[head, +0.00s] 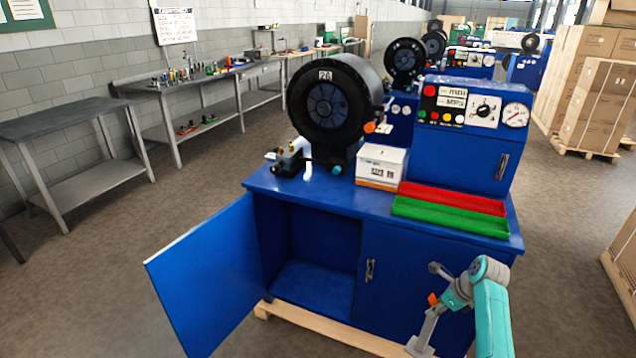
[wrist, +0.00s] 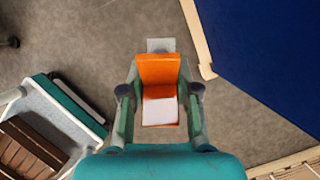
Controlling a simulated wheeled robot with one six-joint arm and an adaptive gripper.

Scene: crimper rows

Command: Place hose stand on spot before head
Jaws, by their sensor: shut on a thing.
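My gripper (head: 436,288) is shut on the hose stand, low in front of the right door of the blue crimper bench. The stand's orange part (wrist: 158,68) lies between my two fingers in the wrist view (wrist: 160,103), with a pale face and a small grey plate beyond it. Its orange also shows in the head view (head: 433,299). The black ring-shaped crimper head (head: 330,103), marked 26, stands on the bench top (head: 330,194). I cannot clearly make out a marked spot there.
A white box (head: 381,166), a red tray (head: 452,198) and a green tray (head: 450,216) occupy the bench's right half. The left cabinet door (head: 205,278) hangs open. The control box (head: 462,135) stands behind the trays. Pallets of cartons (head: 598,105) stand at right.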

